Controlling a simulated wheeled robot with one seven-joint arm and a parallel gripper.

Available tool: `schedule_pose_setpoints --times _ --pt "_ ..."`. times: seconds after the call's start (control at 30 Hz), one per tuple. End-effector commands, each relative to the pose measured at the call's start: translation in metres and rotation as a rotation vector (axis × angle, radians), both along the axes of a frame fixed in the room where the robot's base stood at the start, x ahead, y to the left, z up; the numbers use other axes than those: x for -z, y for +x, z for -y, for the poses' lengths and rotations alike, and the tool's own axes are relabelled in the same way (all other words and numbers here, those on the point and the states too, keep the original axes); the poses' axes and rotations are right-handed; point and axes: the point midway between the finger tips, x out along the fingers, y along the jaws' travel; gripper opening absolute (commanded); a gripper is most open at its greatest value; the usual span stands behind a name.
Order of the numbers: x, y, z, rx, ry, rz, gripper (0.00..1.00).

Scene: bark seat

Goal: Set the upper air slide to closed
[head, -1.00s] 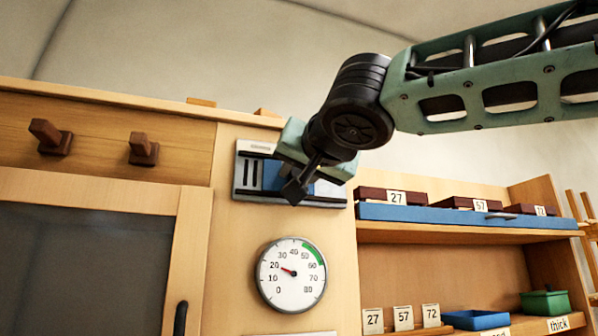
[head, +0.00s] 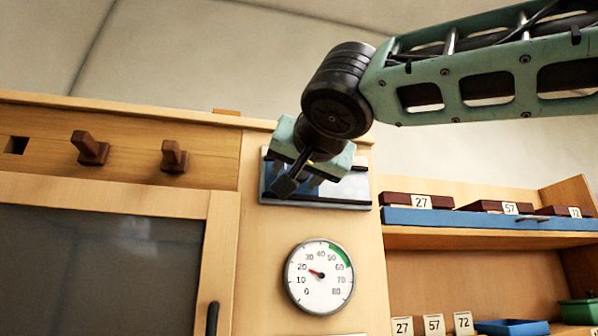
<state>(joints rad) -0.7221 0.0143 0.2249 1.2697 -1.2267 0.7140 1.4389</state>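The upper air slide is a metal fitting (head: 345,203) with dark rails, fixed to the wooden panel above the dial. Its blue sliding plate (head: 272,174) shows at the fitting's left end, partly behind my gripper (head: 287,186). A bright bare stretch shows at the fitting's right. The gripper is at the left part of the fitting, with dark fingers pointing down and left. Whether the fingers are open or shut, or touch the slide, cannot be made out. The slots at the left end are not visible.
A round dial (head: 320,276) below reads about 20. Two brown pegs (head: 172,157) stick out at left above a dark-windowed door (head: 95,265). Shelves at right hold a blue tray (head: 480,219) and numbered cards (head: 433,325). My arm reaches in from the right.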

Motion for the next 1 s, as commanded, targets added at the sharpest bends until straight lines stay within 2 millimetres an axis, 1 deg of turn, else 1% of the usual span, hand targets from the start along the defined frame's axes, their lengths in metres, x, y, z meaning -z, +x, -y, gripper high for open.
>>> schedule_pose_setpoints --times 0.17,0.27,0.37,0.7,0.83,1.0 --pt "0.001 -0.006 0.002 0.001 0.0 0.001 0.5" --pt "0.002 -0.019 0.006 -0.001 0.002 0.001 0.5" --pt "0.003 -0.038 0.012 0.0 0.003 0.001 0.5" --pt "0.002 -0.115 0.034 0.0 0.002 0.003 0.5" --pt "0.002 -0.139 0.041 -0.001 0.002 0.002 0.5" --pt "0.001 -0.16 0.046 -0.001 0.001 0.001 0.5"
